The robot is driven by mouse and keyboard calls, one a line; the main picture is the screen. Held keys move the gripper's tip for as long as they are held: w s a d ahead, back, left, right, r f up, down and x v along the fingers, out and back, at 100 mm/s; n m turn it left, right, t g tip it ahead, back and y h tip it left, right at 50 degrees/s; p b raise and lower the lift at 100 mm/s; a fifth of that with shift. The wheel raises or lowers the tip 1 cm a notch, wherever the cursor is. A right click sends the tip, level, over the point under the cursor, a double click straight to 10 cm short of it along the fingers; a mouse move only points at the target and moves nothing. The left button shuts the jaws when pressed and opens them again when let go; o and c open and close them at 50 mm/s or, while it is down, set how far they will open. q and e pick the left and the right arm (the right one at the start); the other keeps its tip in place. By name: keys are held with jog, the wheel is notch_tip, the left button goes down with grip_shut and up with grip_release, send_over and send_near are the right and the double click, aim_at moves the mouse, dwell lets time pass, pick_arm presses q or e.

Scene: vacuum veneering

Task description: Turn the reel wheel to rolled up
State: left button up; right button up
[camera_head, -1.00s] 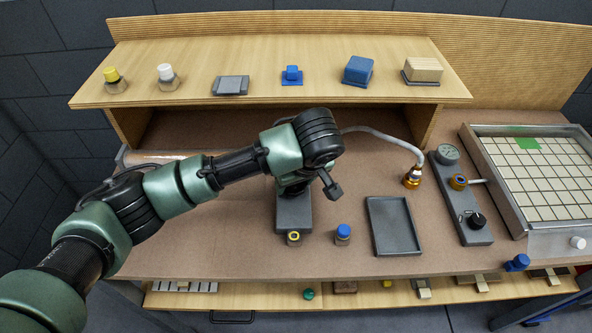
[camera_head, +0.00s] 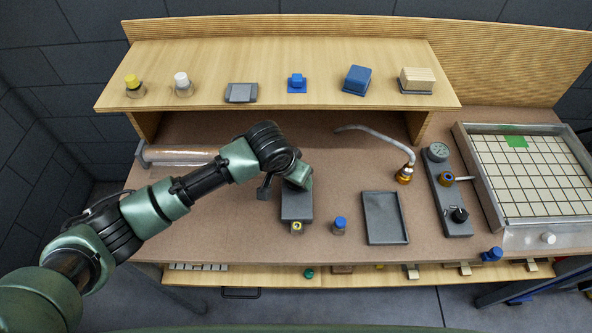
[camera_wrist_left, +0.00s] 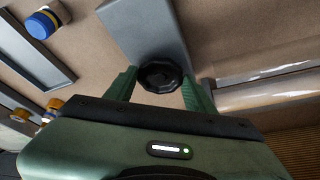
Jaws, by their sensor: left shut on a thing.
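The reel wheel (camera_wrist_left: 160,76) is a small black scalloped knob in the left wrist view, beside the end of a grey block (camera_wrist_left: 140,25). My left gripper (camera_wrist_left: 160,80) has its green fingers on either side of the wheel and is shut on it. In the head view my left arm reaches in from the left over the grey block (camera_head: 297,207), and hides the wheel and fingertips. A roll of clear film (camera_head: 180,157) lies under the shelf at the left; a clear tube (camera_wrist_left: 265,92) shows in the wrist view. My right gripper is not in view.
A blue-capped jar (camera_head: 339,226) and a grey tray (camera_head: 385,218) are right of the block. A hose with a brass fitting (camera_head: 404,174), a gauge panel (camera_head: 447,195) and a gridded table (camera_head: 530,178) stand farther right. The shelf (camera_head: 210,90) overhangs the back.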

pick_arm(q)
jog(key=m, duration=0.1)
jog(key=m+g+p, duration=0.1)
jog(key=shift+w+a+r+m+h, duration=0.1)
jog(key=shift+a+m+h, duration=0.05)
jog(key=shift+m+h, duration=0.25)
jog(key=m, duration=0.2)
jog(key=shift+w+m+g+h, duration=0.1)
jog(key=shift+m+g+h, duration=0.2)
jog(key=shift+m+g, duration=0.1)
jog(key=m, duration=0.1)
jog(key=m+g+b, duration=0.1)
jog(key=m, duration=0.1)
jog(key=shift+w+a+f+h, duration=0.1)
jog(key=shift+w+f+h, duration=0.1)
jog(key=shift+h, duration=0.1)
jog(key=m+g+b, duration=0.1)
jog(key=m+b, duration=0.1)
jog(key=m, duration=0.2)
jog(key=shift+w+g, duration=0.1)
jog(key=shift+g, duration=0.2)
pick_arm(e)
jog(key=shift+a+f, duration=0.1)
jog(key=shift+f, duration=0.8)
pick_arm(q)
jog(key=shift+r+m, duration=0.15)
jog(key=shift+m, duration=0.15)
jog(key=o, duration=1.4)
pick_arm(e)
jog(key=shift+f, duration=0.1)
